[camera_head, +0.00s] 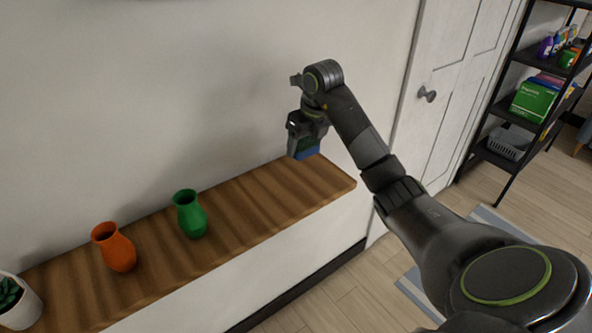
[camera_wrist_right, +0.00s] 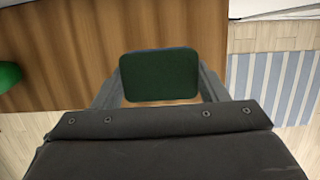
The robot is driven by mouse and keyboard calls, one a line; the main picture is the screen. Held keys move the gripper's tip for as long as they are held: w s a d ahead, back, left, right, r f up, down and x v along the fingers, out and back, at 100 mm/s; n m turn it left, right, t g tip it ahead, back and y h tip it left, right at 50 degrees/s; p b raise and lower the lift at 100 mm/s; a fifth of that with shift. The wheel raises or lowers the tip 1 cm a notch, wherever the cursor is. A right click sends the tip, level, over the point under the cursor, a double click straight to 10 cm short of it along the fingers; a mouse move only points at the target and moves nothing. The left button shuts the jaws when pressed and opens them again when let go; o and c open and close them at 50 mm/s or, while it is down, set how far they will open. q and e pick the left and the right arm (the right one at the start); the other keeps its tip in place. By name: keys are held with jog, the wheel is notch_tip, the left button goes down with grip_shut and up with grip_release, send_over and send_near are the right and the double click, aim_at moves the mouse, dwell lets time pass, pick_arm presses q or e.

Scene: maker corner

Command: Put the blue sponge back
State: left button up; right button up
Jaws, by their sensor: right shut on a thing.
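The blue sponge (camera_head: 307,153) is at my right gripper (camera_head: 303,148), near the right end of the wooden shelf top (camera_head: 262,195). In the head view its blue lower part shows under the fingers. In the right wrist view the sponge (camera_wrist_right: 159,76) shows a dark green face with a thin blue edge, between the two fingers (camera_wrist_right: 160,90). My right gripper is shut on it. I cannot tell whether the sponge touches the wood or hangs just above it. My left gripper is not in view.
A green vase (camera_head: 190,215) and an orange vase (camera_head: 115,248) stand on the wood to the left, with a potted plant (camera_head: 20,303) beyond. The wood between the green vase and the sponge is clear. A black rack (camera_head: 512,122) stands far right, past a white door (camera_head: 455,75).

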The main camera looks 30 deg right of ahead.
aim_at(308, 156)
jog(key=f, duration=0.2)
jog(key=s+f+p, duration=0.1)
jog(key=f, duration=0.1)
jog(key=shift+f+p, duration=0.1)
jog(key=shift+p, duration=0.2)
jog(key=shift+f, duration=0.4)
jog(key=p+x, duration=0.1)
jog(key=x, duration=0.2)
jog(key=shift+s+f, duration=0.15)
jog(key=shift+f, duration=0.5)
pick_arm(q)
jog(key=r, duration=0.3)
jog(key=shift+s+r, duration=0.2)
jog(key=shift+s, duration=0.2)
pick_arm(e)
jog(key=shift+f, duration=0.15)
jog(key=o, duration=1)
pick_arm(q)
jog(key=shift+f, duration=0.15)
